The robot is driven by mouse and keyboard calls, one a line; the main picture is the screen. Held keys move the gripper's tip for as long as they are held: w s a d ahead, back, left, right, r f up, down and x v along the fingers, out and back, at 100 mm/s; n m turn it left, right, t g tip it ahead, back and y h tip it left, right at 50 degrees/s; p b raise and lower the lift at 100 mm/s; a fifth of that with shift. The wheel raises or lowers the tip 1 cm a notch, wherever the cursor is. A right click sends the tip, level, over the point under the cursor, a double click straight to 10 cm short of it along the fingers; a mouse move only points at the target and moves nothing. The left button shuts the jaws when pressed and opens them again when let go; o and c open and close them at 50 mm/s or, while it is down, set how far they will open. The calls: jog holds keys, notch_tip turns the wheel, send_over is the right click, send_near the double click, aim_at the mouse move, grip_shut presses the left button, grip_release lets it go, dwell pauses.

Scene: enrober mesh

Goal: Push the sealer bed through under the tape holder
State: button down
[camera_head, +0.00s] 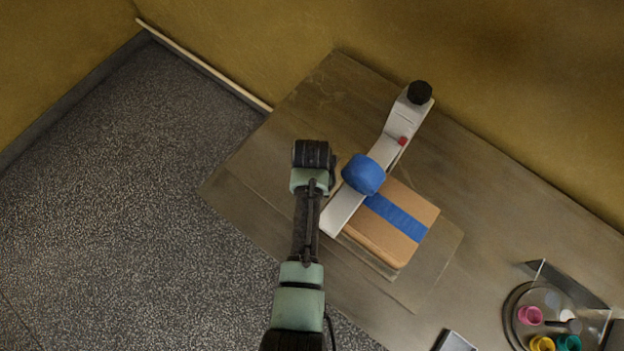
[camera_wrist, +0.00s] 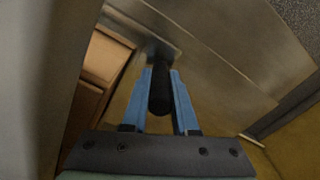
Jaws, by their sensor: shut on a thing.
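The tape holder is a pale slanted frame (camera_head: 343,210) with a blue tape roll (camera_head: 364,174) and a black knob (camera_head: 420,92) at its upper end. A cardboard box (camera_head: 380,236) with a blue tape strip lies on the lower-right side of the frame, on the flat sealer bed (camera_head: 438,258). Brown cardboard (camera_wrist: 104,58) also shows in the wrist view. My gripper (camera_wrist: 160,75) is left of the tape holder. Its blue fingers are shut on a black upright handle (camera_wrist: 160,95). In the head view my wrist hides the fingers and handle.
The grey-brown table (camera_head: 490,190) runs along the yellow wall (camera_head: 480,60). A round tray (camera_head: 511,318) with coloured cups stands at the lower right. A small metal container (camera_head: 455,341) is at the bottom edge. Open floor (camera_head: 120,200) lies left.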

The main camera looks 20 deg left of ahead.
jog(key=shift+w+r, duration=0.1)
jog(key=shift+w, duration=0.05)
jog(key=c, duration=1)
grip_release()
jog(key=shift+o, duration=0.2)
notch_tip(320, 180, up, 13)
jog(key=shift+f+b, duration=0.1)
jog(key=shift+b, duration=0.85)
